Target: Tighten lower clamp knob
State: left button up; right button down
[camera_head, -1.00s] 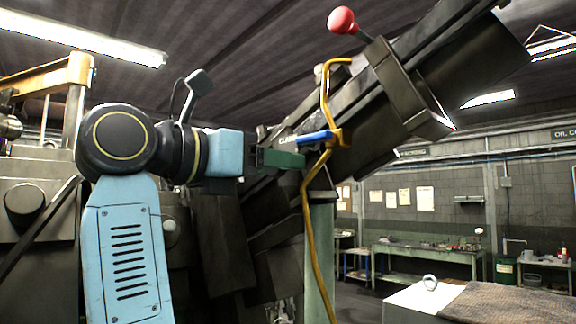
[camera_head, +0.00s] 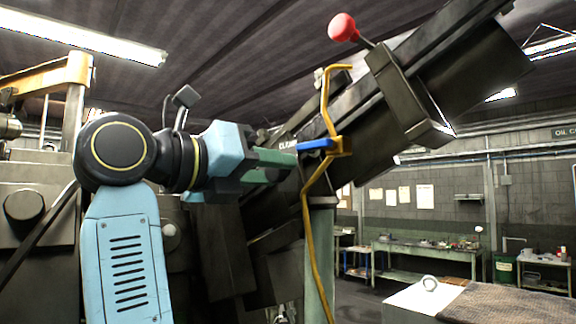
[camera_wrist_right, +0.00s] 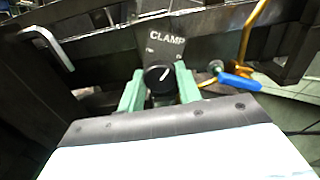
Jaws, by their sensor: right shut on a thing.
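The clamp knob (camera_wrist_right: 158,76) is round and black with a white pointer line, in the right wrist view. The line slants up to the right. It sits below a dark plate marked CLAMP (camera_wrist_right: 166,38), whose smaller marks are too small to read. My right gripper (camera_wrist_right: 159,84) has its green fingers on both sides of the knob and is shut on it. In the head view my right gripper (camera_head: 290,160) reaches the dark machine from the left, and the knob is hidden there by the fingers. My left gripper is not in view.
A yellow bent rod (camera_head: 326,110) with a blue handle (camera_head: 316,145) stands close to my right fingers. A red ball lever (camera_head: 343,27) rises above the sloped dark machine beam (camera_head: 470,60). A workbench (camera_head: 425,257) is far behind, on the right.

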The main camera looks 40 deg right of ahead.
jog(key=n+p, duration=0.1)
jog(key=n, duration=0.4)
jog(key=shift+n+p, duration=0.35)
jog(key=shift+n, duration=0.05)
jog(key=c, duration=0.8)
grip_release()
jog(key=shift+c, duration=0.2)
jog(key=a, duration=0.8)
jog(key=shift+s+p, duration=0.35)
